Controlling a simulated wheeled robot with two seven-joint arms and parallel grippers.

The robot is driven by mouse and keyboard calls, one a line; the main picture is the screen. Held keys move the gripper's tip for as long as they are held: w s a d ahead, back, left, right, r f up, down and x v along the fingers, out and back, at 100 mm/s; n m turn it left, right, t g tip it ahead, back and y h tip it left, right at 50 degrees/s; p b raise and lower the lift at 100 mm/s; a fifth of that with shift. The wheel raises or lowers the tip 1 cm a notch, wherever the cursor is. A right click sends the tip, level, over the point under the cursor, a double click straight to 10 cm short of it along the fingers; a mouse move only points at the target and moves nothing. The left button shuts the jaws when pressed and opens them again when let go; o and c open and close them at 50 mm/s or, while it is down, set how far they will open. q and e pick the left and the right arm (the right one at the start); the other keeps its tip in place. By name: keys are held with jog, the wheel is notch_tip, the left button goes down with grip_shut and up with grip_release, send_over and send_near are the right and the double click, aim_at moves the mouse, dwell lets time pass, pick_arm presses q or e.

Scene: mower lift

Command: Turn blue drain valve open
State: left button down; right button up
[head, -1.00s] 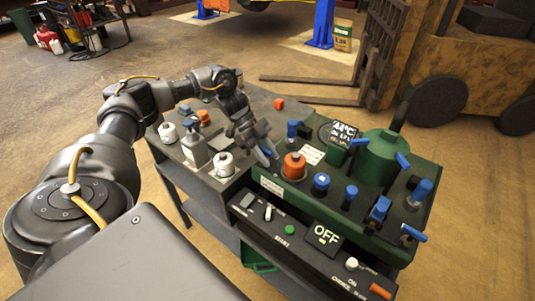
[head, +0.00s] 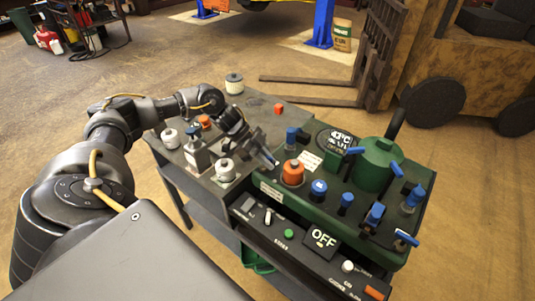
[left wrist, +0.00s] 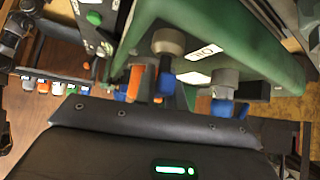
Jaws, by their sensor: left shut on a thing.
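My left gripper (head: 267,153) reaches down to the left end of the green machine (head: 378,165) in the head view. It is shut on a small blue valve handle (head: 272,160), of which only a little shows at the fingertips. No label reads as drain there. In the left wrist view, blue handles (left wrist: 165,84) and (left wrist: 222,107) hang on grey fittings by the green body. My right gripper is not in view.
An orange knob (head: 292,173) stands close right of the gripper. More blue handles (head: 375,214) line the machine. The panel reads OFF (head: 322,238). A forklift (head: 470,60) stands behind.

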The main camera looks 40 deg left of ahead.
pick_arm(q)
jog(key=n+t+y+p, duration=0.2)
jog(key=n+p, duration=0.1)
jog(key=p, duration=0.2)
jog(key=n+t+y+p, duration=0.1)
jog(key=n+y+p, duration=0.1)
jog(key=n+p, duration=0.2)
jog(key=n+t+y+p, duration=0.2)
jog(key=n+p, duration=0.2)
jog(key=p, duration=0.1)
jog(key=shift+w+a+r+t+p, duration=0.25)
jog(key=shift+w+a+t+p, duration=0.05)
jog(key=shift+a, duration=0.05)
jog(key=shift+w+a+f+n+y+p, duration=0.1)
jog(key=shift+a+n+y+p, duration=0.05)
jog(key=shift+n+y+p, duration=0.95)
jog(key=shift+a+f+n+y+p, duration=0.1)
jog(key=shift+n+y+p, duration=0.3)
jog(key=shift+n+p, duration=0.25)
jog(key=c, duration=1.5)
grip_release()
jog(key=shift+o, duration=0.2)
jog(key=b+v, duration=0.1)
jog(key=v, duration=0.9)
jog(key=shift+s, duration=0.4)
